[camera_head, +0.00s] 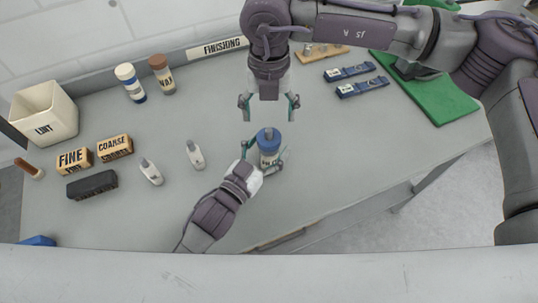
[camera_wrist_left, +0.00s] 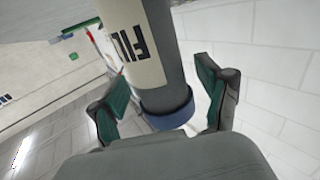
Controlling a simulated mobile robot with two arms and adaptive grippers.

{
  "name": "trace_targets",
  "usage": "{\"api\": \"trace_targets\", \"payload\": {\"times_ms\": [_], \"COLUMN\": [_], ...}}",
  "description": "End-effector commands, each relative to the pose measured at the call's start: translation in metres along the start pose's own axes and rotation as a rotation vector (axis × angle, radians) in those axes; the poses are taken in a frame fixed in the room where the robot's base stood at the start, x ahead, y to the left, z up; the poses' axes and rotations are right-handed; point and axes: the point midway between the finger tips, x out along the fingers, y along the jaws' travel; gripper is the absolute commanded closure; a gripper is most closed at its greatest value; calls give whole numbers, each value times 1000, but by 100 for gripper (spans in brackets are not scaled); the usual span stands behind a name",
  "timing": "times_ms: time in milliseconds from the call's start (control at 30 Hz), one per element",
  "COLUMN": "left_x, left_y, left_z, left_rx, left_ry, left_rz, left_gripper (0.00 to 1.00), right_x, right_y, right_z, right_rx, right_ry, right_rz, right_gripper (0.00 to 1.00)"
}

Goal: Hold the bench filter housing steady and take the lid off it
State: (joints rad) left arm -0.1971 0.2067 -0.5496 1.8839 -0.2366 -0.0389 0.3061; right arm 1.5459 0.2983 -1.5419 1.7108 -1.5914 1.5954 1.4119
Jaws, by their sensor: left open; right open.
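The filter housing (camera_head: 268,158) stands upright near the front middle of the bench, a grey cylinder with a pale label and a blue lid (camera_head: 268,136) on top. My left gripper (camera_head: 266,160) is open around the housing, one finger on each side. In the left wrist view the housing (camera_wrist_left: 175,65) passes between the open fingers of the left gripper (camera_wrist_left: 165,105), with gaps showing beside it and its blue end (camera_wrist_left: 168,105) near the fingertips. My right gripper (camera_head: 269,106) is open and empty, pointing down just behind and above the lid.
Two small white bottles (camera_head: 194,154) stand left of the housing. Blue tools (camera_head: 362,88) and a green mat (camera_head: 435,95) lie right.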

Motion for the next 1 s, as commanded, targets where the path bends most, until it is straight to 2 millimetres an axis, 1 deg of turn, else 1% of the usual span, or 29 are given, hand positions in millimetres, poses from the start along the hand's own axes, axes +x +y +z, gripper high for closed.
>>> {"api": "trace_targets", "payload": {"times_ms": [167, 267, 300, 633, 867, 967, 1000], "left_x": [0, 0, 0, 0, 0, 0, 0], "left_y": [0, 0, 0, 0, 0, 0, 0], "left_z": [0, 0, 0, 0, 0, 0, 0], "left_rx": [0, 0, 0, 0, 1, 1, 1], "left_ry": [0, 0, 0, 0, -1, -1, -1], "left_rz": [0, 0, 0, 0, 0, 0, 0], "left_gripper": [23, 38, 45, 100, 100, 100, 100], "right_x": [0, 0, 0, 0, 0, 1, 1], "right_y": [0, 0, 0, 0, 0, 0, 0], "right_z": [0, 0, 0, 0, 0, 0, -1], "right_rx": [0, 0, 0, 0, 21, 103, 157], "right_ry": [0, 0, 0, 0, 0, 1, 1], "right_rz": [0, 0, 0, 0, 0, 0, 0], "right_gripper": [20, 20, 20, 20, 20, 20, 20]}}
